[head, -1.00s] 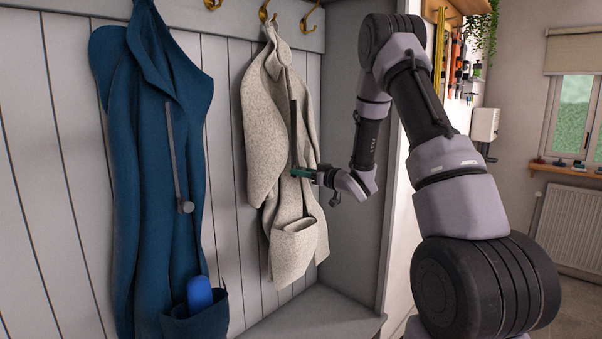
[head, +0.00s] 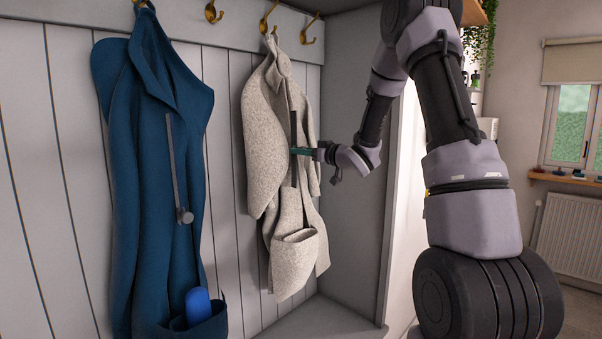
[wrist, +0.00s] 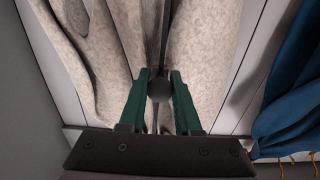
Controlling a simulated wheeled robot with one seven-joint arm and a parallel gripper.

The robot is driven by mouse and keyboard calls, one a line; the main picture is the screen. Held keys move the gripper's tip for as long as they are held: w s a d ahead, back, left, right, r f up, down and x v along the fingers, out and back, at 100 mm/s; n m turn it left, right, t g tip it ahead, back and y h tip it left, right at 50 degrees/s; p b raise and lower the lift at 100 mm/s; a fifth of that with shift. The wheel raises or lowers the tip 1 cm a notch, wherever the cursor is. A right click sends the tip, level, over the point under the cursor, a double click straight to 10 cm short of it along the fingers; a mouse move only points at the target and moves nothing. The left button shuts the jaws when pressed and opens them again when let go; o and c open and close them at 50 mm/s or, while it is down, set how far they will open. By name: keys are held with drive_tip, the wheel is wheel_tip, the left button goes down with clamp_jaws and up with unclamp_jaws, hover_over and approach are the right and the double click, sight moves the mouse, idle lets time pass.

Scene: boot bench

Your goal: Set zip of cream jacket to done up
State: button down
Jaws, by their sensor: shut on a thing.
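The cream jacket (head: 268,165) hangs from a brass hook against the panelled wall. Its zip (head: 294,128) is a dark upright strip down the front, running above and below my gripper. My gripper (head: 303,151) reaches in from the right at about the strip's mid-height. In the wrist view, the green fingers of my gripper (wrist: 160,95) are shut on the round grey zip pull (wrist: 160,88), one finger on each side. The cream cloth (wrist: 205,50) lies behind it on both sides of the zip.
A blue jacket (head: 155,170) with its own zip and a blue item (head: 198,306) in its pocket hangs to the left. Empty hooks (head: 311,28) are on the rail. A bench (head: 325,322) lies below. A grey side panel (head: 350,220) stands right of the cream jacket.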

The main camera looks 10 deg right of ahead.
wheel_tip(320, 180, up, 10)
drive_tip(key=shift+r, duration=0.1)
idle(0.4)
drive_tip(key=c, duration=0.6)
unclamp_jaws()
drive_tip(key=v, duration=1.1)
